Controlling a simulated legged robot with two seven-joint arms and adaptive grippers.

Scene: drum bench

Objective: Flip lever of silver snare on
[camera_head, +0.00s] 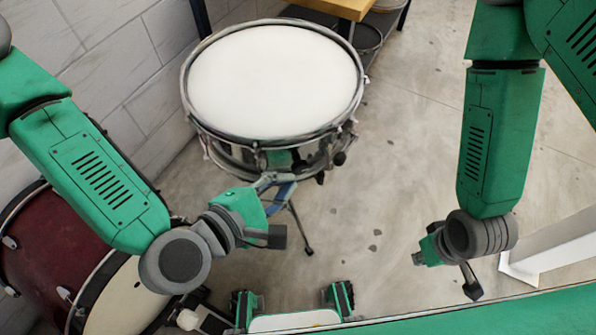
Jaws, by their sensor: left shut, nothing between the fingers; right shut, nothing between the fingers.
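The silver snare (229,154) has a white head and a chrome shell, and stands upright on a stand in the upper middle. Its lever is not clearly told apart from the other fittings along the near side. A dark knob-like fitting (340,158) sticks out at the right of the shell. My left gripper (278,237) is shut and empty, in front of and below the drum's near side in the picture; whether it touches anything there cannot be told. My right gripper (472,285) is shut and empty, low at the right, well apart from the snare.
A dark red drum (50,245) lies at the lower left, partly behind my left arm. A wooden-topped table (335,8) stands behind the snare. A white panel-like object (550,245) is at the right edge. Bare floor lies between the snare and my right arm.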

